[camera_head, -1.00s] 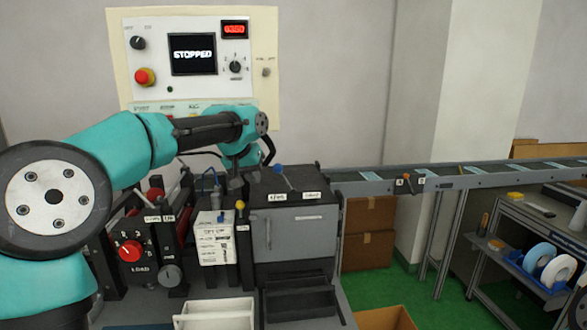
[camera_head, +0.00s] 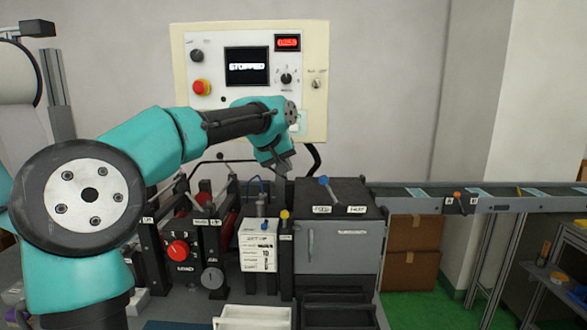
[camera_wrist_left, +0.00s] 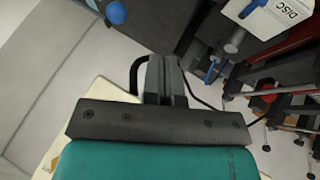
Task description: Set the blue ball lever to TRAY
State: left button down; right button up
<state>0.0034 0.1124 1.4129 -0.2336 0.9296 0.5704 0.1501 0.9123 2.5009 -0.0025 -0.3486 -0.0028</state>
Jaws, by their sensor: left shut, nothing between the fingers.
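The blue ball lever (camera_head: 324,181) stands on top of the dark cabinet (camera_head: 352,192). Its stem leans to the left, the ball up and left of the stem's foot. Two white labels (camera_head: 322,210) sit at the cabinet's front top edge; their print is too small to read surely. My left gripper (camera_head: 284,168) is shut and empty, left of the blue ball and apart from it. In the left wrist view the shut fingers (camera_wrist_left: 164,72) show, with the blue ball (camera_wrist_left: 116,12) at the top edge. My right gripper is not in view.
A yellow ball lever (camera_head: 284,214) and a white labelled box (camera_head: 258,245) stand left of the cabinet. A red LOAD dial (camera_head: 178,250) is farther left. The control panel (camera_head: 312,60) is behind my arm. A conveyor (camera_head: 410,203) runs right.

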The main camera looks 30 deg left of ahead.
aim_at(330, 192)
pick_arm(q)
jog(key=w+d+f, duration=0.3)
jog(key=w+f, duration=0.3)
jog(key=w, duration=0.2)
jog(key=shift+w+d, duration=0.15)
jog(key=shift+d, duration=0.15)
dwell(0.3)
